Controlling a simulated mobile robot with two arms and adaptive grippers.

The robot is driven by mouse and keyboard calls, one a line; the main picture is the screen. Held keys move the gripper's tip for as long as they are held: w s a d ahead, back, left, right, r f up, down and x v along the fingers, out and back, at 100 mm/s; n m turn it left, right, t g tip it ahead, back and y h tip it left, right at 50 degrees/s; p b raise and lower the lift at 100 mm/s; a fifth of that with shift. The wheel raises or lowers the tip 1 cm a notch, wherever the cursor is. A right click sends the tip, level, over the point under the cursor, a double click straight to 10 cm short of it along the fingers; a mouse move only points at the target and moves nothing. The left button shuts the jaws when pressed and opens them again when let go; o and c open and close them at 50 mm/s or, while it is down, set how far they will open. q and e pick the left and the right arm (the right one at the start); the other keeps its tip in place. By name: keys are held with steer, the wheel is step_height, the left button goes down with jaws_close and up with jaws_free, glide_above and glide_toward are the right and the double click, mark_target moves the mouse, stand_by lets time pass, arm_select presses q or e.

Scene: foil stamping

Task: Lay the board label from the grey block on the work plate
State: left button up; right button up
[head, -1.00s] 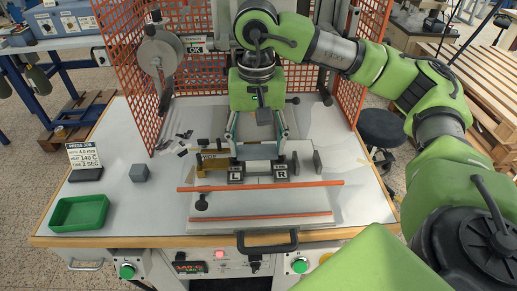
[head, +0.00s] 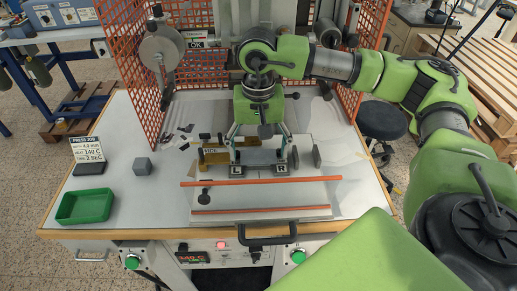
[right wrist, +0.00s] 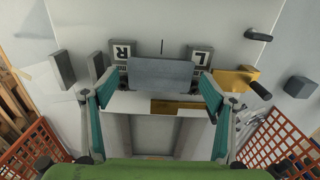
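I cannot tell whether the label touches the plate. My left gripper is not in view.
A brass-coloured part (head: 214,157) lies just left of the gripper, and upright grey plates (head: 294,159) stand to its right. Orange bars (head: 262,181) cross the plate in front. A green tray (head: 86,206) sits front left. Orange mesh guards (head: 128,70) flank the press.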

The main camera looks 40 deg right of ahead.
mark_target(258, 156)
steer(key=shift+r, duration=0.1)
steer(key=shift+r+p, duration=0.25)
steer(key=shift+p, duration=0.05)
step_height(258, 156, up, 4)
steer(key=shift+r+b, duration=0.1)
steer(key=shift+b, duration=1)
step_height(258, 156, up, 8)
steer(key=shift+f+b, duration=0.25)
steer(key=shift+b, duration=0.15)
